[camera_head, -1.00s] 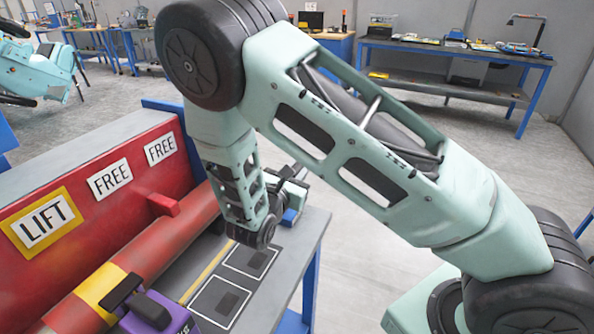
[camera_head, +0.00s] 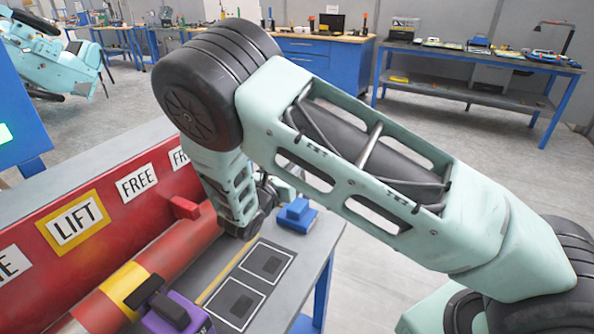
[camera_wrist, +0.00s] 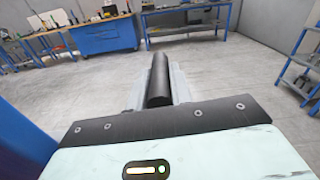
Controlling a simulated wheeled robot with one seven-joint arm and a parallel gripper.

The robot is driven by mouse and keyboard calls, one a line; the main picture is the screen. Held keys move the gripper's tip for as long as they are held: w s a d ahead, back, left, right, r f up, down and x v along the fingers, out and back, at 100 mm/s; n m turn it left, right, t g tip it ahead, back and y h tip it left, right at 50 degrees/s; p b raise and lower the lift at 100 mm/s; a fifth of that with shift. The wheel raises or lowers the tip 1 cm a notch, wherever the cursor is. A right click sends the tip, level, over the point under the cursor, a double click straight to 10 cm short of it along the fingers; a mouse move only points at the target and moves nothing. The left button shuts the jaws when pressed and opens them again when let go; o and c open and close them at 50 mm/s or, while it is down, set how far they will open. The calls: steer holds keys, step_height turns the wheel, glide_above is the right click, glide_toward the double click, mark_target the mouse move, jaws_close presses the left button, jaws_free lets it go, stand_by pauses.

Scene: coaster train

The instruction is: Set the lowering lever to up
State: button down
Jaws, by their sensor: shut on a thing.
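My gripper (camera_wrist: 158,88) points forward in the wrist view, its grey fingers shut on a black rounded bar (camera_wrist: 158,80). I cannot tell from that view whether the bar is the lowering lever's handle. In the head view my gripper (camera_head: 272,190) is mostly hidden behind my forearm, above the far end of the grey bench. What it holds cannot be seen there. A red machine body (camera_head: 110,215) carries a yellow-framed LIFT sign (camera_head: 78,222) and FREE signs (camera_head: 137,183). A small red block (camera_head: 184,207) sticks out of its front. No lever is clearly labelled as lowering.
A purple block with a black handle (camera_head: 165,308) stands at the bottom front. A blue block (camera_head: 297,215) sits near the bench's far right corner, close to my gripper. Two dark framed squares (camera_head: 265,262) lie on the bench. Open floor (camera_head: 420,150) lies beyond.

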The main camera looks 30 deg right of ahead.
steer(key=shift+w+a, duration=0.15)
steer(key=shift+a, duration=0.05)
steer(key=c, duration=1.3)
jaws_free()
steer(key=shift+o, duration=0.2)
steer(key=b+v, duration=0.3)
steer(key=v, duration=0.9)
